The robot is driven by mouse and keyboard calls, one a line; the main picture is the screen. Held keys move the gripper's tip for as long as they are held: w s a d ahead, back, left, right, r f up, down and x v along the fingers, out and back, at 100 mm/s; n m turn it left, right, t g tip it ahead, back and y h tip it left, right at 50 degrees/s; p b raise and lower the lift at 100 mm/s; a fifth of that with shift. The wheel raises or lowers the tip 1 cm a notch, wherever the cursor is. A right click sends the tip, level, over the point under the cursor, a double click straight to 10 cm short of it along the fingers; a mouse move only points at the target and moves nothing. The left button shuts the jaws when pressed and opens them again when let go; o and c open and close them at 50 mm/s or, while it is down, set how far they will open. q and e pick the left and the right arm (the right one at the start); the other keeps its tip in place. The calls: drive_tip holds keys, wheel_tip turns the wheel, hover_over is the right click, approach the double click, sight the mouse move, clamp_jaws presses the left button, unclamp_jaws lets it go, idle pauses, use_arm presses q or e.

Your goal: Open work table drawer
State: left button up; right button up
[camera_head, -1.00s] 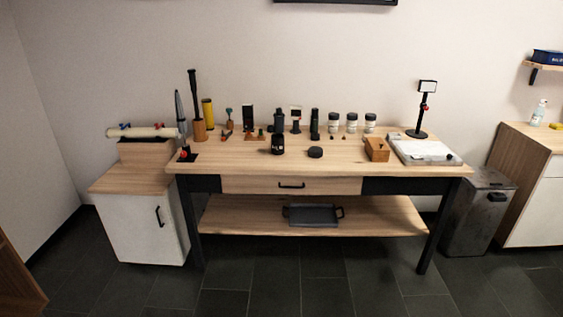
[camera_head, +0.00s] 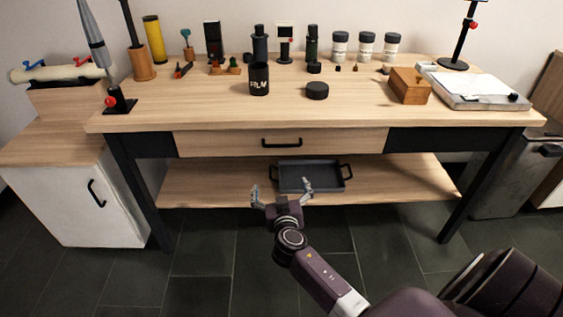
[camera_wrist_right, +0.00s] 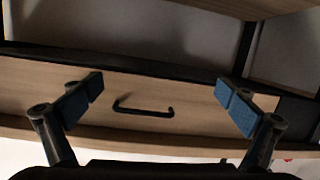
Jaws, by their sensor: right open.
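The work table (camera_head: 350,107) stands in front of me with a wide light-wood drawer (camera_head: 215,143) under its top. The drawer front is flush with the dark frame and looks shut. A black bar handle (camera_head: 281,143) sits at its middle. My right gripper (camera_head: 281,187) is open and empty, in front of the table and below the handle in the head view. In the right wrist view the black handle (camera_wrist_right: 143,109) lies between the two spread blue-padded fingers (camera_wrist_right: 158,101), apart from both. The left gripper is not in view.
A dark tray (camera_head: 312,177) sits on the lower shelf (camera_head: 205,183), behind my gripper in the head view. A white cabinet (camera_head: 70,205) stands at left and a grey bin (camera_head: 505,175) at right. Jars, a black cup (camera_head: 259,79) and tools stand on the tabletop.

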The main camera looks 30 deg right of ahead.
drive_tip(key=m+t+h+b, duration=0.1)
drive_tip(key=m+h, duration=0.1)
approach(282, 146)
drive_tip(key=x, duration=0.3)
drive_tip(key=shift+t, duration=0.3)
drive_tip(key=x, duration=0.7)
drive_tip(key=shift+w+d+f, duration=0.2)
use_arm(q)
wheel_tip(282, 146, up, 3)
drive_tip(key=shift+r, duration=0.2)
